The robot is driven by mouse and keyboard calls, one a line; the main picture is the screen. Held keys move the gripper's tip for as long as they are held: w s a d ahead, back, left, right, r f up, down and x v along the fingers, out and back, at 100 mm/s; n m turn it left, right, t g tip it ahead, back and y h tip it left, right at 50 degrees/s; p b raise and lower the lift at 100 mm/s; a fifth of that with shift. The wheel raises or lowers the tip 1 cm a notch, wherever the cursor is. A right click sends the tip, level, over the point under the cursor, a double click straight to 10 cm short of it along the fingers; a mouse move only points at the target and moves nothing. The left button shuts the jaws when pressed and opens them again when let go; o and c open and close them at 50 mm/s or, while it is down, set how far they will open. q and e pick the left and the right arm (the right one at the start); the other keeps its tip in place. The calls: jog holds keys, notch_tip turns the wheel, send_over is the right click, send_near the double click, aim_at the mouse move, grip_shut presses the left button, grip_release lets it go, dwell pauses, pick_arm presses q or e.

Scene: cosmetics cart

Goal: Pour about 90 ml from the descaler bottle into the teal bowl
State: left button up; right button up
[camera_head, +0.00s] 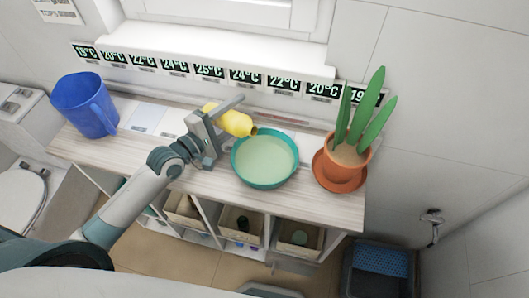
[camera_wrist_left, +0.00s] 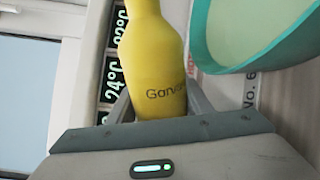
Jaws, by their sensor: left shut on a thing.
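A yellow bottle (camera_head: 234,121) is in my left gripper (camera_head: 222,119). It is tilted well over, with its neck pointing right toward the left rim of the teal bowl (camera_head: 236,172). In the left wrist view the yellow bottle (camera_wrist_left: 153,70) shows part of a printed word, and the gripper's fingers (camera_wrist_left: 155,100) hold it from both sides. The teal bowl (camera_wrist_left: 200,50) is beside it there. The bowl stands on the cart top and shows a pale green inside; I cannot tell how much liquid it holds. No stream is visible. My right gripper is not in view.
A blue jug (camera_head: 86,106) stands at the left end of the wooden top (camera_head: 310,206). Temperature displays (camera_head: 208,71) line the wall behind. Bins (camera_head: 300,238) fill the shelves below.

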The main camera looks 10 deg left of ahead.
pick_arm(q)
jog(key=shift+d+r+n+p, duration=0.1)
jog(key=shift+r+n+p, duration=0.3)
jog(key=shift+r+p, duration=0.4)
jog(key=shift+s+r, duration=0.1)
jog(key=shift+r, duration=0.05)
jog(key=shift+p, duration=0.35)
